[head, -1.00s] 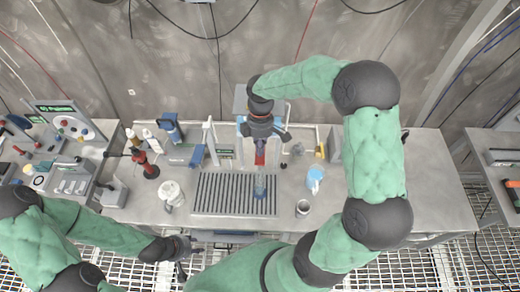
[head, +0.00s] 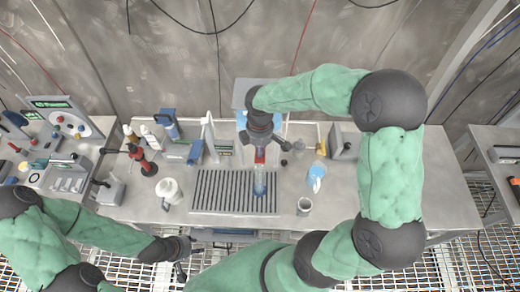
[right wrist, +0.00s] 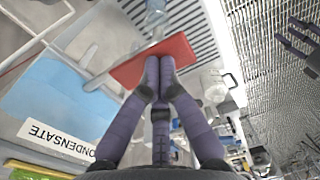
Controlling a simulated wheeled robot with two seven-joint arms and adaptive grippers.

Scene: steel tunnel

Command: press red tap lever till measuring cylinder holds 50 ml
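The red tap lever (right wrist: 152,62) sticks out from the condensate tank (right wrist: 60,100) in the right wrist view; it also shows in the head view (head: 260,156). My right gripper (right wrist: 159,68) is shut and empty, with its fingertips together at the lever. They overlap it in the picture; firm contact cannot be told. The clear measuring cylinder (head: 260,182) stands upright on the slotted drip grate below the tap, partly in the right wrist view (right wrist: 155,18). Its liquid level and marks cannot be read. My left gripper (head: 182,250) is low at the bench's front edge, away from the tap.
A white jug (head: 170,192) stands left of the drip grate (head: 215,192). A bottle with blue contents (head: 316,178) and a grey cup (head: 304,206) stand right of it. Bottles and a red-and-black stand (head: 147,165) are further left. The bench's right end is clear.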

